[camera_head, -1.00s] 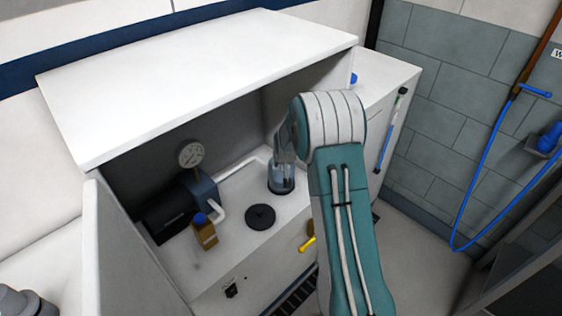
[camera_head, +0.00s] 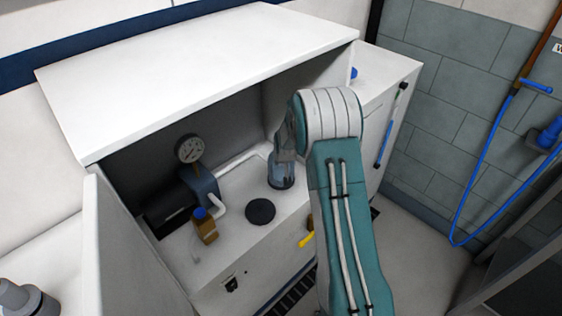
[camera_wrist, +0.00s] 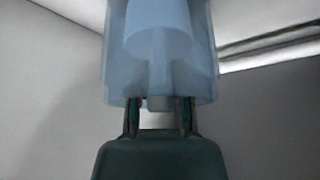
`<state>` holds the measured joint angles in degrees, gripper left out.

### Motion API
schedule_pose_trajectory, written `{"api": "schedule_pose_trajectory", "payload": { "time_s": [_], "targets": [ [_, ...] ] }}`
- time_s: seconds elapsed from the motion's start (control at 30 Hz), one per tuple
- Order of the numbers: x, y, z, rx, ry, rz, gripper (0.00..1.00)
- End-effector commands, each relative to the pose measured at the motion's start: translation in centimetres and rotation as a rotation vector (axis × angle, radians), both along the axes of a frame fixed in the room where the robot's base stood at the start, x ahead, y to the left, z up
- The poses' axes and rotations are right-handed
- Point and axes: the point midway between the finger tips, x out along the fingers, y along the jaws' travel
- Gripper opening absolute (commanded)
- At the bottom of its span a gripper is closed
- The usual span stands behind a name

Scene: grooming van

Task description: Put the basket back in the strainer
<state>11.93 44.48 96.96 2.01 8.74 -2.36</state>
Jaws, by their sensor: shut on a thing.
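The strainer's clear bowl (camera_head: 281,174) stands on the white surface inside the open cabinet. My gripper (camera_head: 285,152) is directly over the bowl, partly hidden behind my arm. In the wrist view the gripper (camera_wrist: 159,104) is shut on a small pale piece between its fingers, which appears to be part of the basket (camera_wrist: 158,38). The basket shows as a pale blue cylinder inside a wider translucent blue wall. How deep it sits in the bowl I cannot tell. A black round lid (camera_head: 261,211) lies flat in front of the bowl.
A pump (camera_head: 172,212) with a pressure gauge (camera_head: 190,149) and a white pipe (camera_head: 243,161) stand left of the bowl. A brown bottle with a blue cap (camera_head: 206,228) is near the front edge. The cabinet roof (camera_head: 200,70) overhangs the bowl. A yellow handle (camera_head: 307,239) is at the front.

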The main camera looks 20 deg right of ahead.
Motion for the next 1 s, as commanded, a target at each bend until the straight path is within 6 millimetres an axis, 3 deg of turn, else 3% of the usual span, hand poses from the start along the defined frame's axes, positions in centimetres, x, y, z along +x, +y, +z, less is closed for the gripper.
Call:
{"api": "schedule_pose_trajectory", "payload": {
  "time_s": [1.0],
  "targets": [
    [0.0, 0.0, -1.2, 0.000, 0.000, 0.000, 0.00]
  ]
}}
